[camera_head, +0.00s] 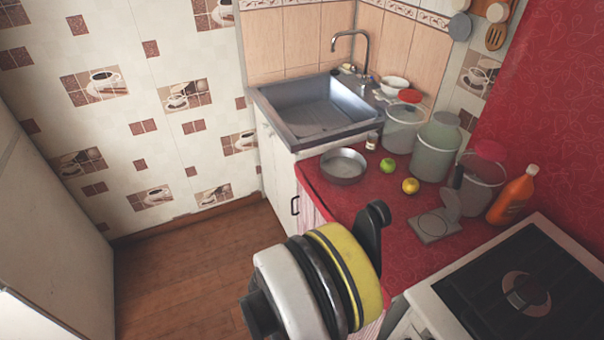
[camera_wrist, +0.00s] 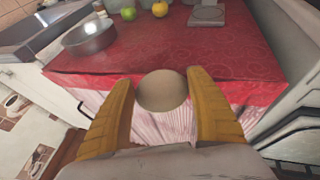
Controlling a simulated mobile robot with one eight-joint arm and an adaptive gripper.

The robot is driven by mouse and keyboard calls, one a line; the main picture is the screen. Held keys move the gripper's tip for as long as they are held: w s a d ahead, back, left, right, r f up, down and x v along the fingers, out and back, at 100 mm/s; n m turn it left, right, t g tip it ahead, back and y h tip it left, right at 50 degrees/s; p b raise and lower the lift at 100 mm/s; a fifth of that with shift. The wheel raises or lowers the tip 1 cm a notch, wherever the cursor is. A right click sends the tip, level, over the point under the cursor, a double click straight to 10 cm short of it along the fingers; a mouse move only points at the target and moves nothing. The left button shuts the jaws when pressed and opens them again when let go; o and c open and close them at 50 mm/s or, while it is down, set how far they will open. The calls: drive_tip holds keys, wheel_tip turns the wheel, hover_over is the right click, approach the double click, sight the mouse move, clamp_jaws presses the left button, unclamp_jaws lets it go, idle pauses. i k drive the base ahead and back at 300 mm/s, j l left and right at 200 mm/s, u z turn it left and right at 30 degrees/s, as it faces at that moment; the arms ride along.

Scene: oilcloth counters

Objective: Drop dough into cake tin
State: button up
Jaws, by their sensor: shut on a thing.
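The cake tin (camera_head: 343,166) is a round, shallow grey metal pan on the red counter, beside the sink. It also shows at the upper left of the wrist view (camera_wrist: 90,40), and its visible inside looks empty. The dough (camera_wrist: 162,91) is a smooth beige ball. My gripper (camera_wrist: 161,78) has its yellow fingers on both sides of the dough and is shut on it. In the wrist view the dough appears before the counter's front edge, to the right of the tin.
A green apple (camera_head: 388,165) and a yellow fruit (camera_head: 410,186) lie right of the tin. Several lidded containers (camera_head: 435,150) stand behind. A kitchen scale (camera_head: 434,226), an orange bottle (camera_head: 512,197) and the stove (camera_head: 530,285) are farther right. The sink (camera_head: 315,105) is behind the tin.

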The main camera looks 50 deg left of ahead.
sight(347, 169)
drive_tip(key=u, duration=1.5)
